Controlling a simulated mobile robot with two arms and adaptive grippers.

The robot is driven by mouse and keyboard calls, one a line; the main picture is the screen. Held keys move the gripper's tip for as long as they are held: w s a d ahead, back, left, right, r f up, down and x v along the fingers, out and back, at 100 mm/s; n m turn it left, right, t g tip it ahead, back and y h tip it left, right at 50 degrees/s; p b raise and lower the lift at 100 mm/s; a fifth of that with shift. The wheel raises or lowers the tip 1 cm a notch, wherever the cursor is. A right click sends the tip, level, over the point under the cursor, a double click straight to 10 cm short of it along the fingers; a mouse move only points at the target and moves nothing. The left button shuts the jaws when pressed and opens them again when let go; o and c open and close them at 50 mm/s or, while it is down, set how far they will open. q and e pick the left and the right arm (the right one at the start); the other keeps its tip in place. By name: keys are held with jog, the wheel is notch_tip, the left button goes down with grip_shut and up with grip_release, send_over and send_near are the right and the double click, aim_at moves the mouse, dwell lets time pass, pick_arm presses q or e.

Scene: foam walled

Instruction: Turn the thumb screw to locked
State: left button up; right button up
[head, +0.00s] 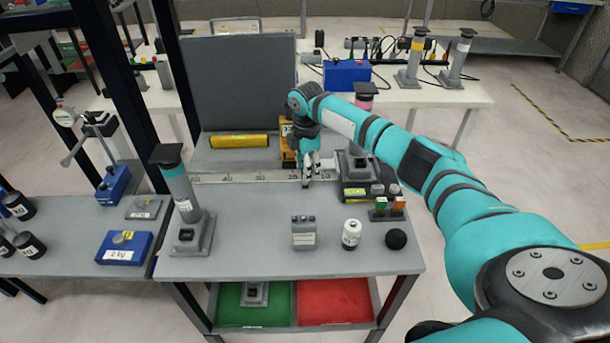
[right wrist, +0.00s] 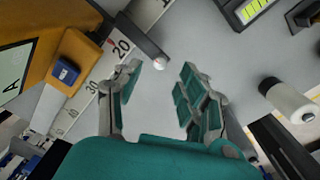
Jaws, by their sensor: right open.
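A ruler (head: 240,178) with printed numbers runs along the back of the grey bench; it also shows in the right wrist view (right wrist: 102,82). A dark bar (right wrist: 143,38) crosses it, with a small pale round knob (right wrist: 159,63) at its end. This knob may be the thumb screw; I cannot make out any lock marking. My right gripper (head: 310,168) is open above the ruler, beside the orange unit (head: 289,143). In the right wrist view, its fingertips (right wrist: 160,72) stand on either side of the knob, seemingly apart from it. My left gripper is out of view.
A grey post on a base (head: 359,170) stands right of the gripper. A grey box (head: 303,233), white bottle (head: 351,234) and black ball (head: 396,239) sit nearer the front. A tall grey panel (head: 240,80) rises behind.

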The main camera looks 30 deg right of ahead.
notch_tip(320, 180, down, 3)
jog(key=shift+f, duration=0.2)
jog(key=shift+w+f, duration=0.1)
jog(key=shift+f, duration=0.1)
jog(key=shift+c, duration=0.6)
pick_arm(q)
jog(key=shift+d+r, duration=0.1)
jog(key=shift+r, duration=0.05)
pick_arm(e)
grip_shut()
